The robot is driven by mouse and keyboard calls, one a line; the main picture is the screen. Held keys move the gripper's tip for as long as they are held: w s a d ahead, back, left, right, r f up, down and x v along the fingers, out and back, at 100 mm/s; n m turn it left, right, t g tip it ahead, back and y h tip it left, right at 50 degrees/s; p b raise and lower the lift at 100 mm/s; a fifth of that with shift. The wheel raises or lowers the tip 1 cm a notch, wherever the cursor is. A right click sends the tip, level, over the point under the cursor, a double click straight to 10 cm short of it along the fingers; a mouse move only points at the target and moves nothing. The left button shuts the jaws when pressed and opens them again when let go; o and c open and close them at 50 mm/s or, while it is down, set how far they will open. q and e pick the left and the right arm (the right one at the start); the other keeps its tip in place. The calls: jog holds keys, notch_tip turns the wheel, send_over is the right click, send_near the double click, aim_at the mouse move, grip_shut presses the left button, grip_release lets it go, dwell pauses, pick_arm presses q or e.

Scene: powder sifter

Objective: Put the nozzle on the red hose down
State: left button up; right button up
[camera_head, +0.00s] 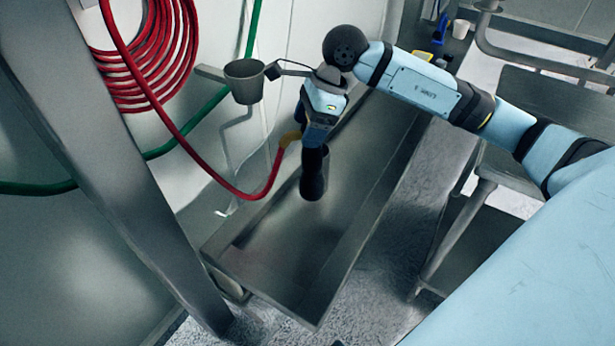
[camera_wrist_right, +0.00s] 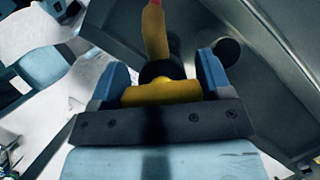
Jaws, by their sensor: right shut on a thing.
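The red hose (camera_head: 228,185) hangs in a loop from its coil on the wall and rises to a nozzle with a yellow end (camera_head: 289,139) and a dark body (camera_head: 314,173). My right gripper (camera_head: 313,141) points down over the metal trough and is shut on the nozzle, which it holds in the air. In the right wrist view, the nozzle's yellow part (camera_wrist_right: 160,92) lies between the two blue fingers of the right gripper (camera_wrist_right: 157,84). The dark part and the red hose end show beyond it. My left gripper is not in view.
A long metal trough (camera_head: 285,290) lies below the nozzle. A grey cup (camera_head: 244,83) is by the wall, left of my gripper. A red hose coil (camera_head: 150,60) and a green hose (camera_head: 190,122) are on the wall. A grey post (camera_head: 115,165) stands at left, a metal table (camera_head: 545,100) at right.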

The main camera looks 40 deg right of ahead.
aim_at(305, 179)
notch_tip(305, 179, down, 14)
jog(key=shift+r+b, duration=0.15)
jog(key=shift+b, duration=0.5)
jog(key=shift+f, duration=0.25)
jog(key=o, duration=1.6)
jog(key=shift+r, duration=0.1)
